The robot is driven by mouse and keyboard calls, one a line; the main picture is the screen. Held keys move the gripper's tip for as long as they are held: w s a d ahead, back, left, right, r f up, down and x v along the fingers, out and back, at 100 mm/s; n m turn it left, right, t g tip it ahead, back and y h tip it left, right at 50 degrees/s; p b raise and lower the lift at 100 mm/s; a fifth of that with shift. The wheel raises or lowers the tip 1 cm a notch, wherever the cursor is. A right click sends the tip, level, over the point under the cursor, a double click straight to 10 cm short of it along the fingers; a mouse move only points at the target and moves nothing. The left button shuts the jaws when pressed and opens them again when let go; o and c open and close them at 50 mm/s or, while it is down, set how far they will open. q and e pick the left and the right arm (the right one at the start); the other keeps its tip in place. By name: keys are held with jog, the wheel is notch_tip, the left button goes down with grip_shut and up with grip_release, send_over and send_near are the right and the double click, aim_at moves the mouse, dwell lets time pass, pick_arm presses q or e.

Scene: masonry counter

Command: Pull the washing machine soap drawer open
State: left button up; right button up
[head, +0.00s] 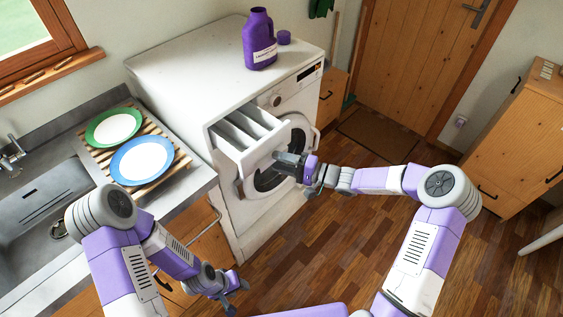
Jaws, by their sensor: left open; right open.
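The white washing machine (170,85) stands in the middle of the head view. Its soap drawer (238,158) is pulled out at the upper left of the machine's front, and its open compartments show from above. My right gripper (280,160) is at the right side of the drawer's front, in front of the round door (266,182). It is open; whether it touches the drawer I cannot tell. My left gripper (238,297) is open and empty, low in the view, in front of the wooden cabinet and well below the drawer.
A purple detergent bottle (259,40) and its purple cap (284,37) stand on top of the machine. A counter on the left has a sink (40,205), a green-rimmed plate (113,127) and a blue-rimmed plate (142,160) on a slatted rack. Wooden floor (335,235) is clear to the right.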

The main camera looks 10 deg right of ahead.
jog(key=v, duration=0.7)
jog(key=shift+s+d+p, duration=0.2)
jog(key=shift+d+p, duration=0.05)
jog(key=shift+p, duration=0.05)
jog(key=s+a+f+n+g+h, duration=0.1)
jog(key=s+f+h, duration=0.3)
jog(key=s+f, duration=0.4)
jog(key=s+a+f+n+g+h, duration=0.1)
jog(key=s+a+f+g+h, duration=0.1)
jog(key=s+f, duration=0.6)
jog(key=s+a+f+n+g+h, duration=0.1)
jog(key=s+a+f+g+h, duration=0.1)
jog(key=s+f+g+h, duration=0.3)
jog(key=s+f, duration=0.3)
jog(key=f, duration=0.1)
jog(key=shift+s+a+h, duration=0.2)
jog(key=shift+a+h, duration=0.1)
jog(key=shift+a, duration=0.05)
